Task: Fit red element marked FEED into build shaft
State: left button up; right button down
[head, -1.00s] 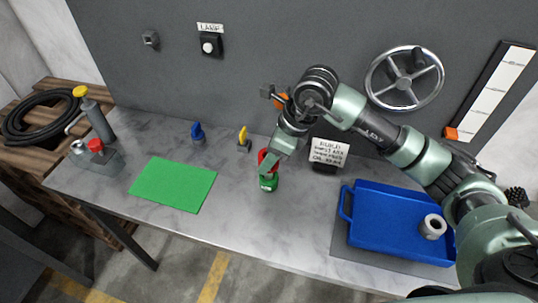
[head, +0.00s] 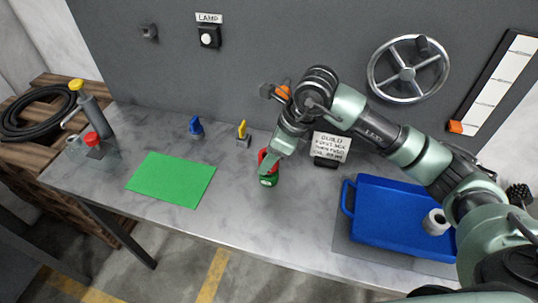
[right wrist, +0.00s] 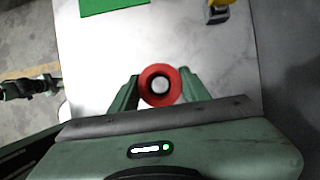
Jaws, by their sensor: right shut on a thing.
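My right gripper (head: 269,165) is shut on a red round element (right wrist: 160,85) above the middle of the table. The wrist view shows it as a red ring with a dark inside and a grey round centre, between my green fingers. In the head view, little red shows beside the fingers. A bright green piece with a pale mark (head: 268,181) shows right below; I cannot tell if they touch. No FEED marking is legible. A BUILD sign (head: 331,146) stands to the right. Part of my left arm (right wrist: 30,86) seems to show in the wrist view.
A blue piece (head: 196,126) and a yellow piece (head: 242,133) stand towards the back. A green mat (head: 172,179) lies left. A blue tray (head: 400,222) with a white ring (head: 436,222) is right.

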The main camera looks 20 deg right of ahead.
jog(key=shift+f+b, duration=0.85)
jog(key=shift+f, duration=0.05)
jog(key=c, duration=0.7)
grip_release()
jog(key=shift+r, duration=0.1)
jog(key=shift+o, duration=0.4)
jog(key=b+v, duration=0.1)
jog(key=v, duration=0.6)
jog(key=shift+s+d+r, duration=0.2)
jog(key=shift+r, duration=0.15)
jog(key=shift+r, duration=0.1)
